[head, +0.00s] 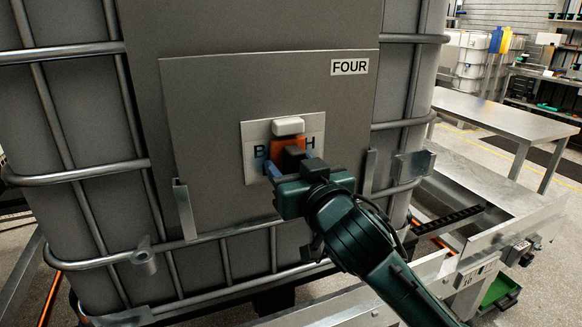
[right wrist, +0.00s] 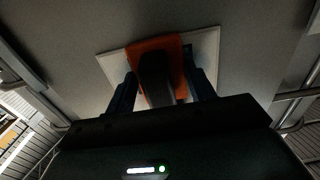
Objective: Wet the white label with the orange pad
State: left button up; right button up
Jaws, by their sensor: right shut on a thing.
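The white label (head: 255,133) is on the grey plate (head: 220,95) of the caged tote. Dark letters on it are partly covered, with a "B" and an "H" showing. My right gripper (head: 280,160) is in front of the label and is shut on the pad's dark handle. The orange pad (head: 289,146) lies over the middle of the label and seems to touch it. In the right wrist view the orange pad (right wrist: 178,44) covers the label's (right wrist: 115,66) middle, between the blue fingers. A white block (head: 288,126) shows just above the pad. My left gripper is not in view.
A sign reading FOUR (head: 349,67) is at the plate's upper right. Metal cage bars (head: 85,167) surround the tote. Brackets (head: 185,210) stick out at the plate's lower corners. A metal trough (head: 490,205) and a steel table (head: 490,115) stand to the right.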

aim_at(260, 164)
jog(key=shift+w+a, duration=0.1)
jog(key=shift+w, duration=0.2)
jog(key=d, duration=0.2)
jog(key=w+d+p, duration=0.1)
jog(key=d, duration=0.1)
jog(key=shift+w+d, duration=0.2)
jog(key=shift+d, duration=0.1)
dwell(0.5)
jog(key=shift+a, duration=0.1)
jog(key=shift+s+a+p, duration=0.15)
jog(key=shift+s+a, duration=0.1)
jog(key=shift+a, duration=0.5)
jog(key=shift+s+a+p, duration=0.15)
jog(key=shift+s+a, duration=0.1)
jog(key=shift+a, duration=0.5)
jog(key=shift+s+a+p, duration=0.15)
jog(key=shift+s+a, duration=0.1)
jog(key=shift+a, duration=0.5)
jog(key=shift+s+a, duration=0.25)
jog(key=shift+a, duration=0.5)
jog(key=shift+s+a, duration=0.25)
jog(key=shift+a, duration=0.5)
jog(key=shift+s+a, duration=0.25)
jog(key=shift+a, duration=0.5)
jog(key=shift+d, duration=0.1)
